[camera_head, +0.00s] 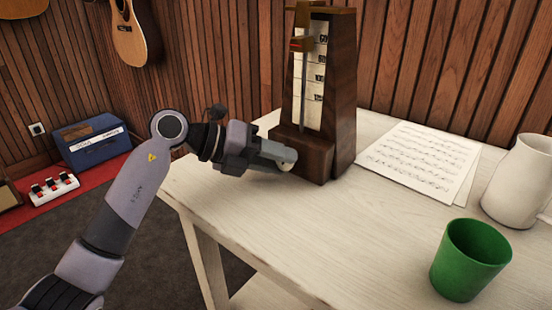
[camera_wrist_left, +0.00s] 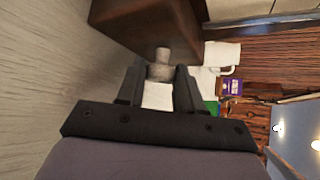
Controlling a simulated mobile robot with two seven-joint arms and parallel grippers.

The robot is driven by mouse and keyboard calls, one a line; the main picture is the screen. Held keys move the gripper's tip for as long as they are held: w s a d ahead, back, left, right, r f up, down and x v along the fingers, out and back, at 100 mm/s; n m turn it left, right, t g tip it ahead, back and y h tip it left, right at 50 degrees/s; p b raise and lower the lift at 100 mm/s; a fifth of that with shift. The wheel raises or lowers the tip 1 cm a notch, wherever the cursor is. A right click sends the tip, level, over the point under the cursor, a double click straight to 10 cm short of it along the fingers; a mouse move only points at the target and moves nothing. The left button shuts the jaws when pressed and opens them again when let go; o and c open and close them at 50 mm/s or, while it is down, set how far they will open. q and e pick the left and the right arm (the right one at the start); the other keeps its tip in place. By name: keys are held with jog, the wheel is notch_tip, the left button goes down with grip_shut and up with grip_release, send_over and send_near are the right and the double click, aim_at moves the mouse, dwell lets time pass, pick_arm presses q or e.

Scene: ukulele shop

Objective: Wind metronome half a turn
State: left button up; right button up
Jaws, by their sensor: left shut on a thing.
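A dark wooden metronome (camera_head: 338,100) stands upright on the pale table, with its pendulum rod and scale facing forward. Its lower body also shows at the top of the left wrist view (camera_wrist_left: 150,22). A pale winding key (camera_wrist_left: 160,65) sticks out from the metronome's base. My left gripper (camera_head: 284,160) is at the metronome's lower left front. In the left wrist view my left gripper (camera_wrist_left: 158,75) has its two fingers on either side of the key, shut on it. My right gripper is not in view.
Sheet music (camera_head: 425,160) lies right of the metronome. A green cup (camera_head: 468,262) and a white pitcher (camera_head: 520,180) stand on the table's right (camera_head: 330,235). The table's middle front is clear. A blue amplifier (camera_head: 92,140) and a pedal board (camera_head: 52,187) are at the left.

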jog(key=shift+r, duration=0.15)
pick_arm(q)
jog(key=shift+r+y+p, duration=0.2)
jog(key=shift+y+p, duration=0.1)
jog(key=shift+p, duration=0.35)
jog(key=shift+m+y+p, duration=0.3)
jog(key=shift+p, duration=0.05)
jog(key=shift+s+d+r+m+t+y+p, duration=0.15)
jog(key=shift+m+t+y+p, duration=0.3)
jog(key=shift+y+p, duration=0.45)
jog(key=shift+m+p, duration=0.25)
jog(key=shift+p, duration=0.15)
jog(key=shift+m+t+y+p, duration=0.35)
jog(key=shift+m+t+y, duration=0.1)
jog(key=shift+y, duration=0.25)
jog(key=shift+d+y, duration=0.1)
jog(key=shift+y, duration=0.2)
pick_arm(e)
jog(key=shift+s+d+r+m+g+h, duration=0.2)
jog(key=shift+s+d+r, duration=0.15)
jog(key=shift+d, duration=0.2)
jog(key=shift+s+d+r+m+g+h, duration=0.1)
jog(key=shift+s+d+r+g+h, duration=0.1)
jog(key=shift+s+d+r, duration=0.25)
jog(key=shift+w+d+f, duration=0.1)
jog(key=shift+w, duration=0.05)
